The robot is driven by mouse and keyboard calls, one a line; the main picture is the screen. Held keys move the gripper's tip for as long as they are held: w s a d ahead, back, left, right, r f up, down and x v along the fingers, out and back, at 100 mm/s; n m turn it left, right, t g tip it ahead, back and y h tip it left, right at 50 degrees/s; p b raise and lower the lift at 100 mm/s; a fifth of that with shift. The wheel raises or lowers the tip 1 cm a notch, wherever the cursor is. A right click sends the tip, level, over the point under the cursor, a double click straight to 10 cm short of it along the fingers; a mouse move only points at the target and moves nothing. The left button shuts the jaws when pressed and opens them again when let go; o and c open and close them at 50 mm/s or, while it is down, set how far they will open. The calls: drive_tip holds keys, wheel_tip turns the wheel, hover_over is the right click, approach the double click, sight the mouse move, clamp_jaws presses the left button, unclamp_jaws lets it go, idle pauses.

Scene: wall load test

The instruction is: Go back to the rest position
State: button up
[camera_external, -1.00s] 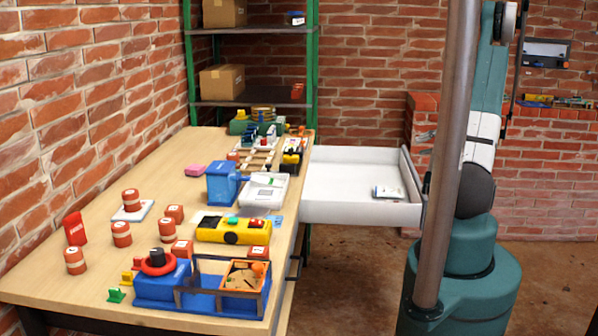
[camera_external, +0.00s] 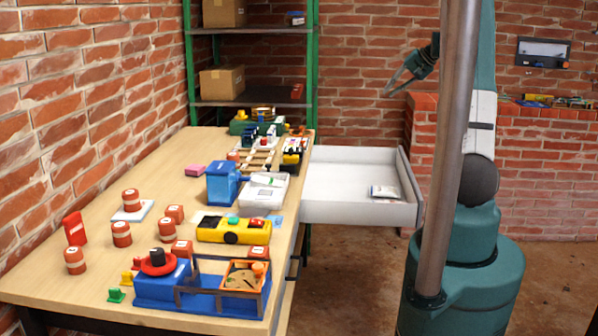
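My gripper (camera_external: 389,90) hangs in the air to the left of the steel post, in front of the back brick wall. Its fingers point down and to the left, above and behind the white drawer (camera_external: 345,213). I see nothing held between them. The fingers are thin and small here, so I cannot tell whether they are open or shut. My arm rises behind the post, which hides part of it.
A wooden table (camera_external: 75,290) on the left carries red barrels, a yellow toy vehicle (camera_external: 232,230), and a blue toy boat (camera_external: 165,290). A green-framed shelf (camera_external: 250,104) stands behind it. The open drawer holds a small packet (camera_external: 385,192). The air around my gripper looks clear.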

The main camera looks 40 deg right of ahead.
drive_tip(key=s+a+r+n+g+b, duration=0.1)
drive_tip(key=s+a+r, duration=0.1)
drive_tip(key=a, duration=1)
drive_tip(key=s+a+r+n+h, duration=0.1)
drive_tip(key=s+a+r+n, duration=0.1)
drive_tip(key=a, duration=1)
drive_tip(key=s+a+r+n+g+b, duration=0.1)
drive_tip(key=s+a+r, duration=0.15)
drive_tip(key=a, duration=1.05)
drive_tip(key=s+a+f+n+h+b, duration=0.1)
drive_tip(key=s+a+f+n, duration=0.2)
drive_tip(key=s+a, duration=0.8)
drive_tip(key=s+a+f+n+b, duration=0.1)
drive_tip(key=s+a+f+n, duration=0.2)
drive_tip(key=s+a, duration=0.7)
drive_tip(key=shift+s+a+f+t+h, duration=0.4)
drive_tip(key=shift+s+f, duration=0.65)
drive_tip(key=shift+f, duration=0.15)
